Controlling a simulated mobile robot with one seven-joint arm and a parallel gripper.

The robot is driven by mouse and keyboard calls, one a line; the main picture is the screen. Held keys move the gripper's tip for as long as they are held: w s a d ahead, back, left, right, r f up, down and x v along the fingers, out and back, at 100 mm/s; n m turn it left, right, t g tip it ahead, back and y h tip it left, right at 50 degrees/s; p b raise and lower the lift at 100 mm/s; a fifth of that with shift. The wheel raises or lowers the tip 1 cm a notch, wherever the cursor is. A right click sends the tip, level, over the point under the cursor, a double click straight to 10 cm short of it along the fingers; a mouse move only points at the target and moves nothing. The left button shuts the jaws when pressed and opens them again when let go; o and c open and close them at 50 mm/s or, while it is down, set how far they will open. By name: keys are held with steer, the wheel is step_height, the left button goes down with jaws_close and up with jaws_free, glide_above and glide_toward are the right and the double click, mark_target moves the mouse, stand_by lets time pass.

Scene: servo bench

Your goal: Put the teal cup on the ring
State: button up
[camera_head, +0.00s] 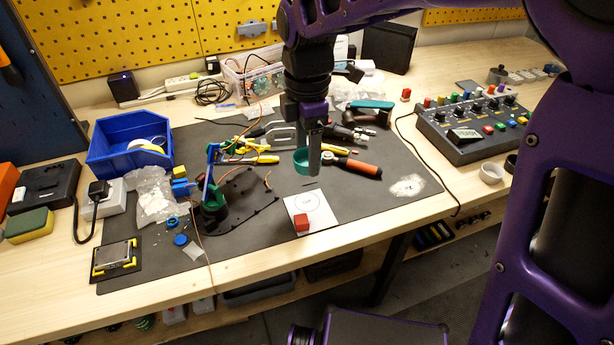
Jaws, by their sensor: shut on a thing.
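The teal cup (301,160) is in my gripper (314,165), partly hidden behind the near finger. The gripper is shut on it and holds it over the dark mat, behind the white card. The ring (308,202) is a thin circle printed on the white card (325,212), with small text inside.
A small robot arm (212,195) stands left of the card. A blue bin (130,150) stands at left, and a control box (478,125) at right. The mat (385,210) right of the card is mostly clear.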

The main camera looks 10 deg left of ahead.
step_height(320, 180, down, 10)
steer(key=shift+r+b, duration=0.1)
steer(key=shift+b, duration=0.65)
steer(key=o, duration=1.3)
steer(key=shift+f, duration=0.2)
steer(key=shift+o, duration=0.2)
step_height(320, 180, up, 12)
steer(key=shift+r+p, duration=0.15)
steer(key=shift+p, duration=0.8)
